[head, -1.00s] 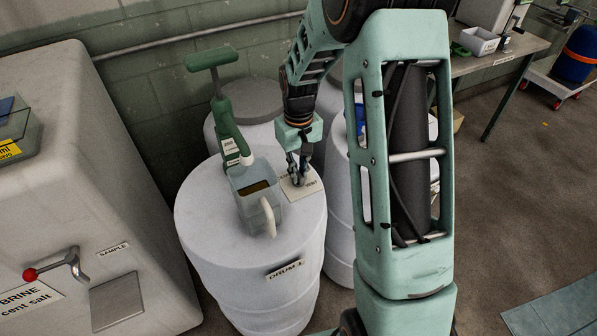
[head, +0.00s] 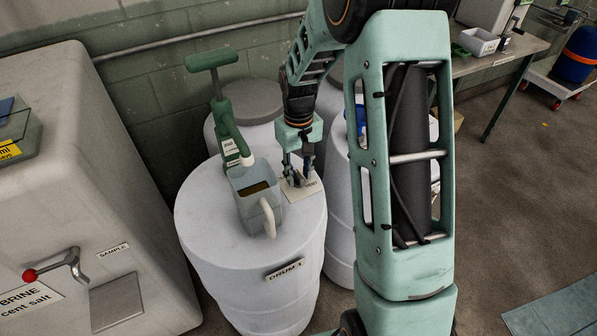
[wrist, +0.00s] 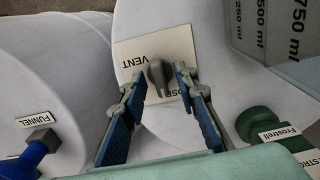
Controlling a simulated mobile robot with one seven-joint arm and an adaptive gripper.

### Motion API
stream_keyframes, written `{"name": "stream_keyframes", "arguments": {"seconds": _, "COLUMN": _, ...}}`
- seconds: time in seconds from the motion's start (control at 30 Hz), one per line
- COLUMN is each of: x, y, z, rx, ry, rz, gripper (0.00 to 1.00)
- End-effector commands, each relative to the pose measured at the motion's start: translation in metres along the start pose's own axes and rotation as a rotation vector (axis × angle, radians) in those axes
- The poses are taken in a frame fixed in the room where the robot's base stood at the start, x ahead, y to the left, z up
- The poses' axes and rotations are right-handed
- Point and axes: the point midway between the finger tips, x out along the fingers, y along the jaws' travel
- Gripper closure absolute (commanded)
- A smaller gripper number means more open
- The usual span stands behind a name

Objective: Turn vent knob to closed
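The grey vent knob (wrist: 160,74) sits on a cream label card (wrist: 130,52) on the white drum's top. In the wrist view its ridge runs roughly up and down. The card reads VENT upside down, and other lettering is partly hidden by the knob and fingers. My gripper (wrist: 161,80) is open, one blue-and-grey finger on each side of the knob. I cannot tell whether either finger touches it. In the head view my gripper (head: 299,178) is low over the card (head: 297,193), and the knob is hidden behind the fingers.
A grey measuring jug (head: 258,207) and a green hand pump (head: 226,118) stand on the drum (head: 215,215), close left of my gripper. A second drum (head: 340,215) is on the right. A brine tank (head: 75,130) with a red-knobbed lever is at left.

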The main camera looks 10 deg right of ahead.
Motion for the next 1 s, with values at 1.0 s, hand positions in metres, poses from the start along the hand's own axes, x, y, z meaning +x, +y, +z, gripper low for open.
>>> {"name": "stream_keyframes", "arguments": {"seconds": 1.0, "x": -0.120, "y": 0.000, "z": 0.000, "rx": 0.000, "ry": 0.001, "rz": 0.000, "gripper": 0.72}}
